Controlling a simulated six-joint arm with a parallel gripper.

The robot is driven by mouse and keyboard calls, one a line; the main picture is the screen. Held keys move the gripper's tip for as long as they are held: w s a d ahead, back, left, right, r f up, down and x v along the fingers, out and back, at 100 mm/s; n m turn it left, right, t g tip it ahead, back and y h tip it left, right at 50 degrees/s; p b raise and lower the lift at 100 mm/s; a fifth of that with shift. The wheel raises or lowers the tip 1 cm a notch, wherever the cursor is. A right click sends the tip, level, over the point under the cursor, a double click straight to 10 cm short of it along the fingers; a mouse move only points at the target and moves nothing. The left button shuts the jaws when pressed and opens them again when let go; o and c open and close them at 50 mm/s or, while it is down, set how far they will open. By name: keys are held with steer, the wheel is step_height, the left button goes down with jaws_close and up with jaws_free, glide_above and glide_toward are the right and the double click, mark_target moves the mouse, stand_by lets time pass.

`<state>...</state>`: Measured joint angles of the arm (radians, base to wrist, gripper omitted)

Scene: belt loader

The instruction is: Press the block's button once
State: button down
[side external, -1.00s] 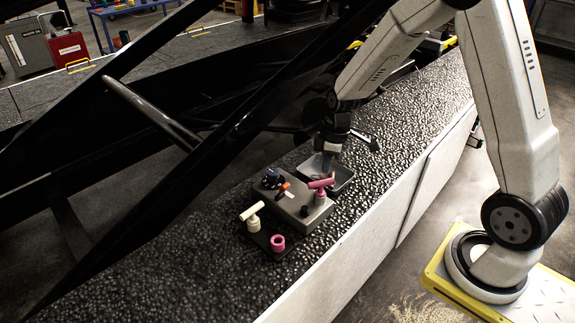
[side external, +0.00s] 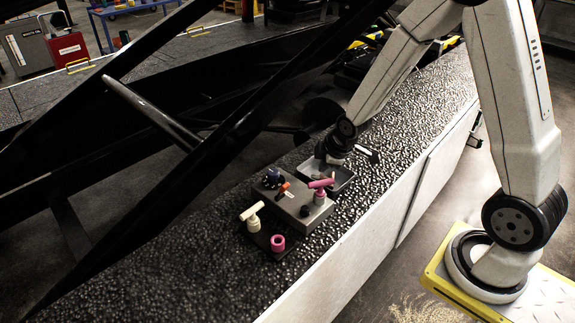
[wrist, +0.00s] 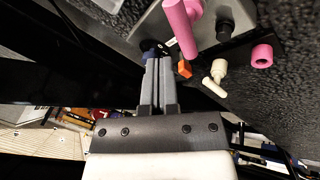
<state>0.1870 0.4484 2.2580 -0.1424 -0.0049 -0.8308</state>
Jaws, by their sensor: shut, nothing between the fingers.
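The grey block (side external: 296,207) lies on the dark pebbled belt in the side view; part of it shows at the top of the wrist view (wrist: 152,22). On it are a pink T-shaped handle (side external: 320,190), an orange-red lever (side external: 283,190), a dark blue knob (side external: 272,178) and a short black cylinder (side external: 305,211). The black cylinder also shows in the wrist view (wrist: 225,30); I cannot tell for certain which part is the button. My gripper (wrist: 160,62) is shut and empty. Its fingertips appear close to the blue knob in the wrist view; contact is unclear.
A grey tray (side external: 343,181) sits just behind the block, beneath my wrist. A cream T-shaped piece (side external: 252,212) and a pink ring (side external: 278,242) stand at the block's front left. Black slanted beams (side external: 190,150) run close on the left. The belt toward the front is clear.

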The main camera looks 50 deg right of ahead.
mark_target(305, 211)
steer(key=shift+a+r+n+t, duration=0.15)
steer(key=shift+a+n+t, duration=0.25)
steer(key=shift+a+t, duration=0.35)
steer(key=shift+s+a+r+n+t+y, duration=0.15)
steer(key=shift+a+r+n+t+y, duration=0.25)
steer(key=shift+a, duration=0.45)
steer(key=shift+s+a+r+n+t+y, duration=0.1)
steer(key=shift+a+r+n+t+y, duration=0.1)
steer(key=shift+a+t+y, duration=0.5)
steer(key=shift+s+a+r+n+t+y, duration=0.2)
steer(key=shift+a+r+y, duration=0.15)
steer(key=shift+a, duration=0.6)
steer(key=shift+f, duration=0.2)
steer(key=shift+f, duration=4.25)
steer(key=shift+f, duration=0.95)
steer(key=shift+r, duration=0.95)
